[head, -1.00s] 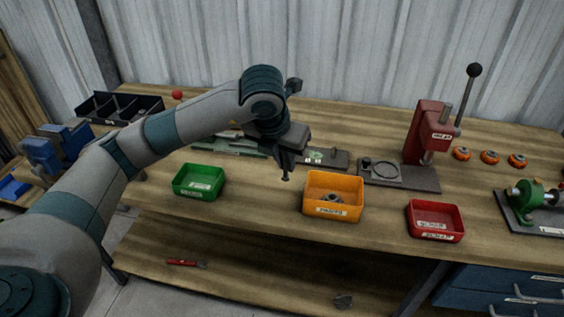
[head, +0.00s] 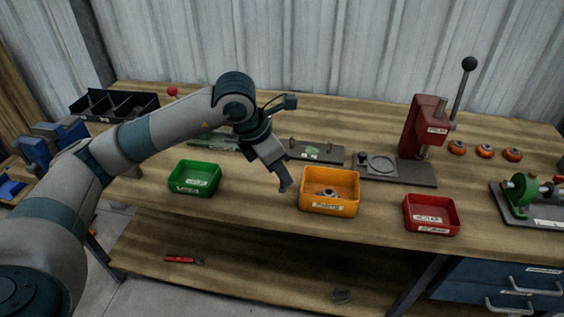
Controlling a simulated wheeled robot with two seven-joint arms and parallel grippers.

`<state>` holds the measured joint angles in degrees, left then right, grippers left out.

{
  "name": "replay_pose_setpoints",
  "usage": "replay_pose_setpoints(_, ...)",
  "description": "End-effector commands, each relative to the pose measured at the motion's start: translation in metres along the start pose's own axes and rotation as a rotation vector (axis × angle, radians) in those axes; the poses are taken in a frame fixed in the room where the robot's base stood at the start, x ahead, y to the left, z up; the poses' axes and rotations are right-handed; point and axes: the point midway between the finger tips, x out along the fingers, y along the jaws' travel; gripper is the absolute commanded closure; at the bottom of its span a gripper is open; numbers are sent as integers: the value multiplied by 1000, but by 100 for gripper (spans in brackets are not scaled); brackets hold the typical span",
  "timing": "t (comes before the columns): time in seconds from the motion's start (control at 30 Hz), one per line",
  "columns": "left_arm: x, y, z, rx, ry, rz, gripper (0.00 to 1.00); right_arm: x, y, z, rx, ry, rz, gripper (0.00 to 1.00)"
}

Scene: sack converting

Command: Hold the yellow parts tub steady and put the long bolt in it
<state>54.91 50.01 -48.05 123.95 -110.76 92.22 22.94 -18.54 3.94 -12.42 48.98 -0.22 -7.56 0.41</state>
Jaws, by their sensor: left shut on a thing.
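The yellow parts tub (head: 331,208) stands on the bench near its front edge, with a few small grey metal parts inside. My left gripper (head: 284,187) is tilted, just left of the tub and apart from its wall in the picture. It is shut on a thin dark thing at its tip, which seems to be the long bolt. The bolt hardly shows against the dark fingers. My right gripper is not in view.
A green tub (head: 194,192) is left of the gripper, and a red tub (head: 432,227) is right of the yellow one. A red press (head: 426,130) stands behind. A dark plate with upright pins (head: 312,152) lies behind the yellow tub.

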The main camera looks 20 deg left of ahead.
Motion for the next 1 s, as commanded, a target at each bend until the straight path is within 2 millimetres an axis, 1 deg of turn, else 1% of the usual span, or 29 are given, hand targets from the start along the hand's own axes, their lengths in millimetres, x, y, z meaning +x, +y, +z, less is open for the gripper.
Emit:
replay_pose_setpoints(0.23,8,-16,-13,386,0,-163,100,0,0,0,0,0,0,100)
replay_pose_setpoints(0.57,13,-37,-30,934,0,-390,100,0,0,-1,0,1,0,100)
replay_pose_setpoints(0.77,15,-52,-42,1308,0,-543,100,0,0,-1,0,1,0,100)
replay_pose_setpoints(1.0,13,-70,-58,1799,2,-746,100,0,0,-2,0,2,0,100)
